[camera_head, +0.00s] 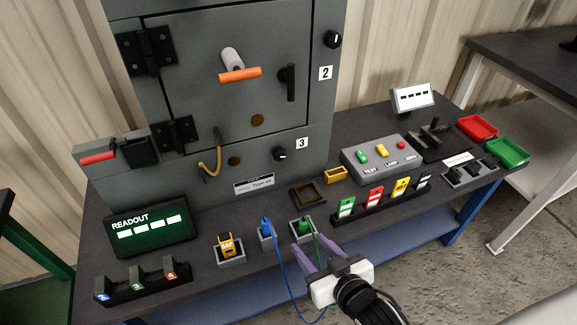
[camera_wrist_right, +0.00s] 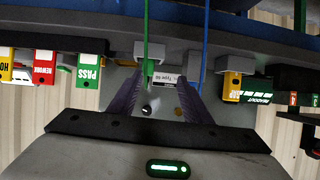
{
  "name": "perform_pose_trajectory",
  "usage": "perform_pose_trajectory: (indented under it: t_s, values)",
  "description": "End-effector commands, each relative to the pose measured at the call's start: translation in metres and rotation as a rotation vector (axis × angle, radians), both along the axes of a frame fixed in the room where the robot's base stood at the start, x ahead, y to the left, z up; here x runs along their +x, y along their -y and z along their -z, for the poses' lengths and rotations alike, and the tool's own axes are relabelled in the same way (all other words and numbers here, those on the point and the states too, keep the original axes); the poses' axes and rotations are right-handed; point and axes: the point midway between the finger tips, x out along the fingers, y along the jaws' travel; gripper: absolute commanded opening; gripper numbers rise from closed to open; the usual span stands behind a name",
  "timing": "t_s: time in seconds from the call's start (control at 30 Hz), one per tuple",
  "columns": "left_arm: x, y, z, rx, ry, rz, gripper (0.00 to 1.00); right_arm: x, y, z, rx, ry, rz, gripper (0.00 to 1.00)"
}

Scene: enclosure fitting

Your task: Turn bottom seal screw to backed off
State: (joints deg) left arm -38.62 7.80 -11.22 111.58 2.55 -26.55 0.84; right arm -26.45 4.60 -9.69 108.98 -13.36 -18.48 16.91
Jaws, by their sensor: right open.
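The grey enclosure (camera_head: 235,70) stands at the back of the bench. A brass disc (camera_head: 257,120) sits low on its door and another brass disc (camera_head: 234,161) sits on the panel below. I cannot tell from their faces whether either is the bottom seal screw or how it is turned. My right gripper (camera_head: 306,247) is open, its purple fingers pointing toward the enclosure, just in front of a green plug (camera_head: 305,225) in a grey holder. The wrist view shows the gripper (camera_wrist_right: 162,88) with the green cable (camera_wrist_right: 147,40) near its left finger. My left gripper is not in view.
A blue plug (camera_head: 266,228) with a loose cable and a yellow block (camera_head: 227,243) stand left of the gripper. Tagged blocks (camera_head: 375,195) stand to the right. An orange handle (camera_head: 240,75) juts from the door. A black knob (camera_head: 280,154) sits by label 3.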

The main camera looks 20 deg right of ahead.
Motion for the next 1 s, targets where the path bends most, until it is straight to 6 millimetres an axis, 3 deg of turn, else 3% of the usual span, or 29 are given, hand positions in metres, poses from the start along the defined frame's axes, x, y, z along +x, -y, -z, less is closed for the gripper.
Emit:
perform_pose_trajectory:
  t_s: [0.03, 0.1, 0.2, 0.3, 0.47, 0.8, 1.0]
  values:
    - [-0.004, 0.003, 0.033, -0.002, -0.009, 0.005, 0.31, 0.032, 0.002, 0.002, 0.012, 0.094, 0.023, 0.44]
    - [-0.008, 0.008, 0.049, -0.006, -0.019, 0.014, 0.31, 0.063, 0.004, -0.020, 0.030, 0.207, 0.049, 0.44]
    - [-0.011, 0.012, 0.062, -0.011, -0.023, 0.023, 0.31, 0.094, 0.006, -0.049, 0.052, 0.335, 0.071, 0.44]
    - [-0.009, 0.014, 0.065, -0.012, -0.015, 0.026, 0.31, 0.111, 0.008, -0.071, 0.068, 0.414, 0.081, 0.44]
    - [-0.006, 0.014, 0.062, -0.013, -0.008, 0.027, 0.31, 0.127, 0.007, -0.086, 0.075, 0.453, 0.082, 0.44]
    - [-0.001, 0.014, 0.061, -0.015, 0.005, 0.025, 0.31, 0.187, 0.005, -0.085, 0.074, 0.449, 0.082, 0.44]
    - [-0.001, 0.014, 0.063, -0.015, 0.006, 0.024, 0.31, 0.212, 0.004, -0.085, 0.075, 0.447, 0.083, 0.44]
